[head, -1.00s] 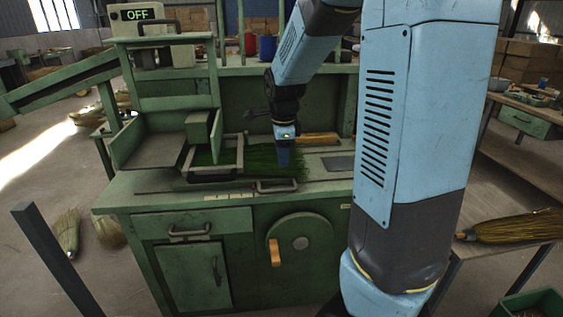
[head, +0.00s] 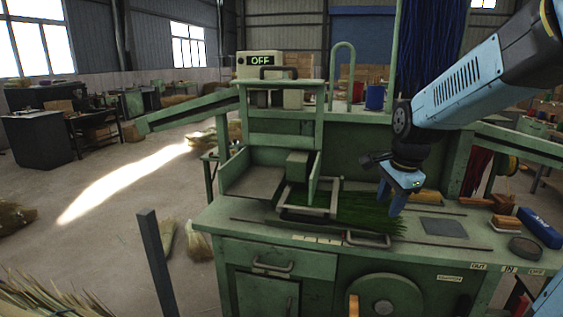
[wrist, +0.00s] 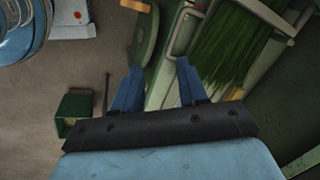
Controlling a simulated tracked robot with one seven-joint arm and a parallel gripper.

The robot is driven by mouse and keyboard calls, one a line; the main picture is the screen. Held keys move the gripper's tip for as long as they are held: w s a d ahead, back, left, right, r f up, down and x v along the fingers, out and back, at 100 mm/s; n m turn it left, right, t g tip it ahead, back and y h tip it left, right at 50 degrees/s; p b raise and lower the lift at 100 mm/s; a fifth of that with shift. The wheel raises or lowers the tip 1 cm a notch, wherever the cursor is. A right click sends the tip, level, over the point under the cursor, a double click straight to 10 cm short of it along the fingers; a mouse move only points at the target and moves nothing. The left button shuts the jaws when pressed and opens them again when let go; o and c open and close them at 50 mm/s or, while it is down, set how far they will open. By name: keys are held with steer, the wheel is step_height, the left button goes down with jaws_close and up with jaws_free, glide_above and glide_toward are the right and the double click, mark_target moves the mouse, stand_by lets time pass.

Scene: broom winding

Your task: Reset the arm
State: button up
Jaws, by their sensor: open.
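My gripper (head: 398,203) hangs above the right end of the green bristles (head: 360,211) on the green machine's worktop. In the wrist view its two blue fingers (wrist: 158,72) are spread apart with nothing between them. The bristles (wrist: 235,48) lie beyond and to the right of the fingers there. The exact gap between fingertips and worktop cannot be told.
The winding machine (head: 262,226) carries an OFF display (head: 262,60). A grey post (head: 155,260) stands at front left. A wooden block (head: 425,196), a blue box (head: 540,228) and a dark round disc (head: 528,248) sit on the worktop. Open floor lies to the left.

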steer(key=s+a+r+n+t, duration=0.1)
steer(key=s+r+n, duration=0.2)
steer(key=s+n, duration=0.4)
steer(key=s+a+r+n+t, duration=0.1)
steer(key=s+a+r+n, duration=0.1)
steer(key=s+n, duration=0.5)
steer(key=s+r, duration=0.1)
steer(key=s, duration=0.1)
steer(key=shift+s+r+n+t, duration=0.15)
steer(key=shift+s+n+t, duration=0.15)
steer(key=shift+s+n, duration=0.1)
steer(key=shift+w, duration=0.15)
